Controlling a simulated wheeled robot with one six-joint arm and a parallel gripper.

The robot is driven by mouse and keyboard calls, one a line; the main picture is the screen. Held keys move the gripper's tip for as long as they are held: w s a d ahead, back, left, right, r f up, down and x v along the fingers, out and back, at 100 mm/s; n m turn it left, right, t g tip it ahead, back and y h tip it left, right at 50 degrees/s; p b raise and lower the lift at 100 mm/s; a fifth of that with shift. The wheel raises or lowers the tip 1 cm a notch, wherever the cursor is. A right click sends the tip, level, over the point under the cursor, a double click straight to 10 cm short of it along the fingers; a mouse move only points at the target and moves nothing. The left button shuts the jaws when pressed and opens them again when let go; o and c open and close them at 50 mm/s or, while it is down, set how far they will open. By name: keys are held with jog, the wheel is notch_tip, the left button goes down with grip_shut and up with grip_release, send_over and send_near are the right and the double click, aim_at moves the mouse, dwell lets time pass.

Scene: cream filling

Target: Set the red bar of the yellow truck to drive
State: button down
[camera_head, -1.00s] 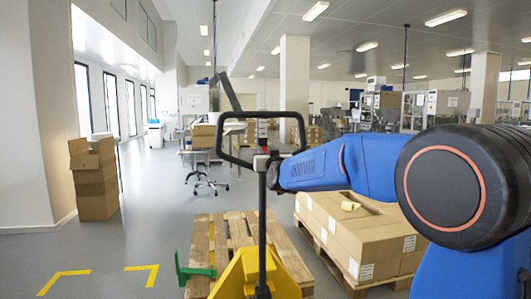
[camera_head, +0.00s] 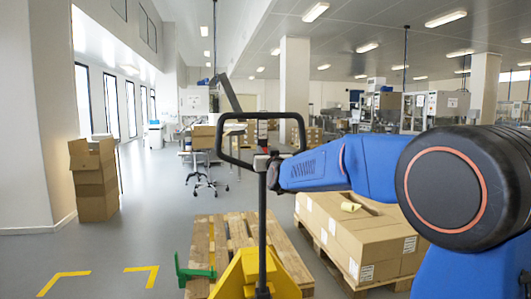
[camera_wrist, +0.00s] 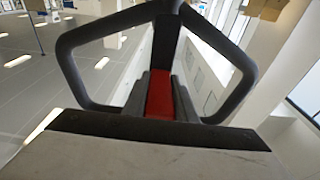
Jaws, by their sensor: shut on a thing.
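The yellow truck (camera_head: 256,276) stands ahead of me, with its black upright shaft and looped handle (camera_head: 222,142). The handle also shows large in the wrist view (camera_wrist: 80,70). The red bar (camera_wrist: 160,95) sits in the middle of the handle's base in the wrist view. My gripper (camera_wrist: 160,80) has a dark finger on each side of the red bar and is shut on it. In the head view my gripper (camera_head: 269,164) is at the handle's base, small and partly hidden by my wrist. The bar's exact setting cannot be told.
A wooden pallet (camera_head: 234,231) lies under and behind the truck, with a green piece (camera_head: 190,273) at its left. Cardboard boxes (camera_head: 365,241) on another pallet stand to the right. Stacked cartons (camera_head: 94,186) stand at the left wall.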

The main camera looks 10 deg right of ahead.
jog(key=shift+r, duration=0.3)
jog(key=c, duration=1.4)
grip_release()
jog(key=shift+s, duration=0.1)
jog(key=shift+c, duration=0.2)
jog(key=shift+f, duration=0.1)
jog(key=shift+f, duration=0.1)
jog(key=s+f, duration=0.2)
jog(key=s, duration=1.5)
jog(key=shift+f, duration=0.35)
jog(key=shift+s, duration=0.1)
